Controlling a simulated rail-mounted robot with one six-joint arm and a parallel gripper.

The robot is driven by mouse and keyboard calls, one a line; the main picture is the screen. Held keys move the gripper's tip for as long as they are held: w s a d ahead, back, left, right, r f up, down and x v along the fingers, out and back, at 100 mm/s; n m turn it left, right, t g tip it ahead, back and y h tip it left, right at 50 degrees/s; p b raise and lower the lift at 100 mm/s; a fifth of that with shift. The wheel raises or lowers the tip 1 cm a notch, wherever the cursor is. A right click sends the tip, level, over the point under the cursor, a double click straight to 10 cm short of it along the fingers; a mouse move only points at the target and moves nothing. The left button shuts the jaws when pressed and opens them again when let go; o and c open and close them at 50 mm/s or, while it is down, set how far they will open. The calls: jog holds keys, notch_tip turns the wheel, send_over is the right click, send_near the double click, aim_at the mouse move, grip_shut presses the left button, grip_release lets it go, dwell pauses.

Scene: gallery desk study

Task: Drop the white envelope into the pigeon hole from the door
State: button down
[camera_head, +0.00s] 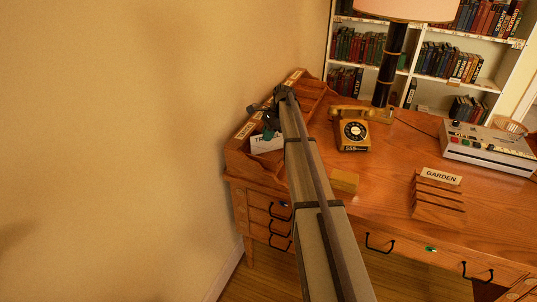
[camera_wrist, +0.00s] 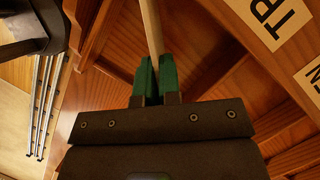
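The white envelope (camera_head: 270,146) shows as a pale card with dark lettering starting "TR", upright at the left pigeon-hole unit (camera_head: 236,163). In the wrist view, it appears to be the thin pale strip (camera_wrist: 150,30) seen edge-on between the green fingertips. My gripper (camera_head: 268,133) is over the unit at the desk's left end. Its fingers (camera_wrist: 154,78) are closed around the strip, with wooden dividers (camera_wrist: 205,75) below. Yellowish labels mark the unit, one (camera_wrist: 275,15) starting "TR". The envelope's lower part and the compartment below it are hard to see.
A yellow telephone (camera_head: 354,132), a lamp (camera_head: 388,65) and a small yellow block (camera_head: 345,181) stand right of my arm. A "GARDEN" rack (camera_head: 437,205) and a white machine (camera_head: 488,148) are farther right. The wall (camera_head: 130,150) is close on the left.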

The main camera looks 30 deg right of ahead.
jog(key=shift+r, duration=0.1)
jog(key=c, duration=1.2)
grip_release()
jog(key=shift+c, duration=0.2)
jog(key=shift+r, duration=0.1)
jog(key=p+v, duration=1)
jog(key=v, duration=0.1)
jog(key=shift+a, duration=0.15)
jog(key=shift+f, duration=0.2)
